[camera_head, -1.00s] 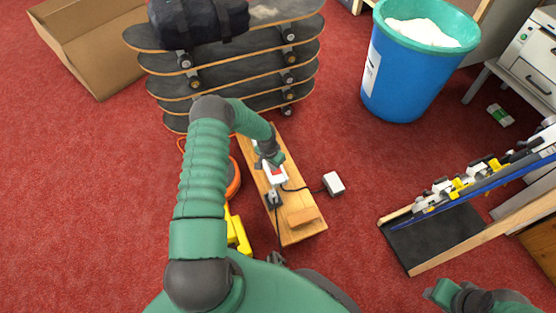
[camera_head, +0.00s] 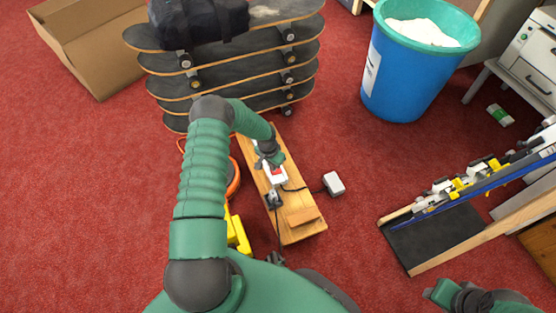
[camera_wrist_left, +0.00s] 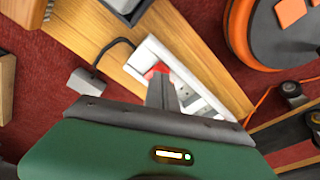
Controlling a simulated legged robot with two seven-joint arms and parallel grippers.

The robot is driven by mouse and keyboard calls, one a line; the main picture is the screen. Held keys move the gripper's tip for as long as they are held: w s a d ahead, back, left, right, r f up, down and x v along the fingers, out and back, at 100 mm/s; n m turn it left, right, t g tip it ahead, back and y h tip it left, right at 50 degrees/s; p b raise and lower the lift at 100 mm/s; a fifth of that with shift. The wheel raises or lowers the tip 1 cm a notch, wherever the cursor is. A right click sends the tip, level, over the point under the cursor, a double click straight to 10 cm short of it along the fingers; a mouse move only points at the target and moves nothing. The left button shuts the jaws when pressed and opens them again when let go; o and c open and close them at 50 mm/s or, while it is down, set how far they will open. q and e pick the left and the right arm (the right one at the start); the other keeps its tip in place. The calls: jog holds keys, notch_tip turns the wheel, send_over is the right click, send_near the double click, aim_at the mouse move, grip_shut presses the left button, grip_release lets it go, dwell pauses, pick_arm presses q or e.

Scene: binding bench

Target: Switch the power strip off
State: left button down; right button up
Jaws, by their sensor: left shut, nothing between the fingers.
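The white power strip (camera_wrist_left: 195,90) lies on a wooden board (camera_head: 296,236). Its red switch (camera_wrist_left: 157,71) shows at one end of the strip in the left wrist view, right at the tip of my left gripper (camera_wrist_left: 160,80). The fingers are shut with nothing between them, and they cover part of the strip. I cannot tell whether they touch the switch or which way it is tipped. In the head view my left gripper (camera_head: 275,160) is over the strip, which is mostly hidden there. My right gripper is not clearly visible; only a part of that arm shows at the bottom right.
A white adapter block (camera_head: 333,184) with a dark cable lies right of the board. An orange round thing (camera_wrist_left: 275,30) and a yellow tool (camera_head: 238,235) are left of it. Stacked skateboards (camera_head: 235,75) stand behind, and a blue bin (camera_head: 405,75) stands at the back right.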

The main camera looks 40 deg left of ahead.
pick_arm(q)
jog(key=shift+f+b, duration=0.55)
jog(key=shift+f, duration=0.3)
dwell(0.3)
notch_tip(320, 180, up, 7)
jog(key=p, duration=0.6)
jog(key=shift+r, duration=0.1)
